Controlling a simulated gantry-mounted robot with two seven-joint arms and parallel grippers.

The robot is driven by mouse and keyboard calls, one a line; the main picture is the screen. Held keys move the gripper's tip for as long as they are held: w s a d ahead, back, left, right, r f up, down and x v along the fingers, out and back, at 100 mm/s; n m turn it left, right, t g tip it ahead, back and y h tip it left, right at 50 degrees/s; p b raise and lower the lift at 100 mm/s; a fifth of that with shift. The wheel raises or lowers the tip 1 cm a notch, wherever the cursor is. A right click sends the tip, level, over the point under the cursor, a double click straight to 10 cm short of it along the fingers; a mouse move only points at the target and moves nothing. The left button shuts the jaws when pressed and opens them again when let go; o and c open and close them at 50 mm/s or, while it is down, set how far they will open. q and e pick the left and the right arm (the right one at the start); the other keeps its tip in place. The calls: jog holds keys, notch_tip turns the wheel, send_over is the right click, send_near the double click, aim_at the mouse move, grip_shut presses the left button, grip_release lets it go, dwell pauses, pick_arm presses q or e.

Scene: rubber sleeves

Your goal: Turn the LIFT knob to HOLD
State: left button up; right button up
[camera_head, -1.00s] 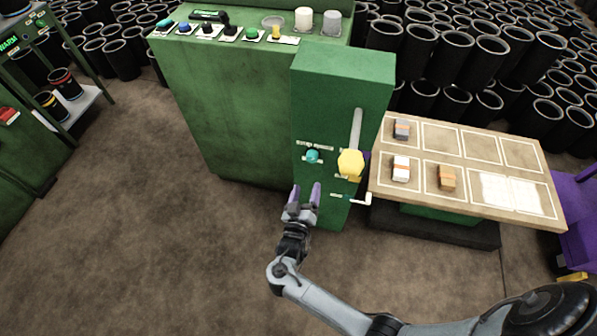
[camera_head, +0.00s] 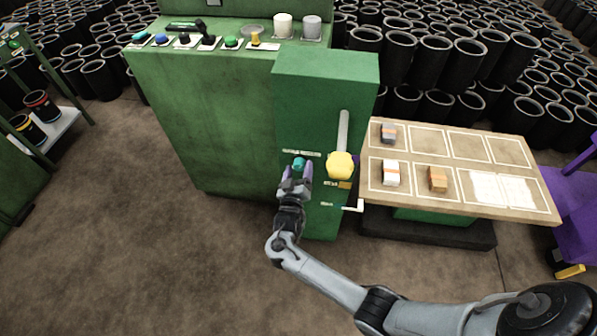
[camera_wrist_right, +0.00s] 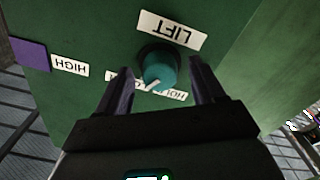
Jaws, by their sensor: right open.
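The teal LIFT knob (camera_head: 299,164) is on the front of the green cabinet. In the right wrist view the knob (camera_wrist_right: 158,70) shows a white pointer line slanting down and left. The LIFT plate (camera_wrist_right: 172,30) reads upside down above it. A HOLD plate (camera_wrist_right: 168,94) sits just below it, partly hidden by the knob. My right gripper (camera_head: 295,174) is open, its two purple fingers reaching toward the knob. In the wrist view the fingers of this gripper (camera_wrist_right: 160,82) stand left and right of the knob, apparently not touching it. My left gripper is not in view.
A yellow lever handle (camera_head: 341,165) is close right of the knob, with a small white crank (camera_head: 354,207) below it. A HIGH plate (camera_wrist_right: 70,65) is at left in the wrist view. A wooden table (camera_head: 405,207) with several blocks stands at right.

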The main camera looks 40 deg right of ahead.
jog(key=shift+d, duration=0.1)
jog(key=c, duration=1.1)
jog(key=shift+o, duration=0.2)
jog(key=shift+w, duration=0.1)
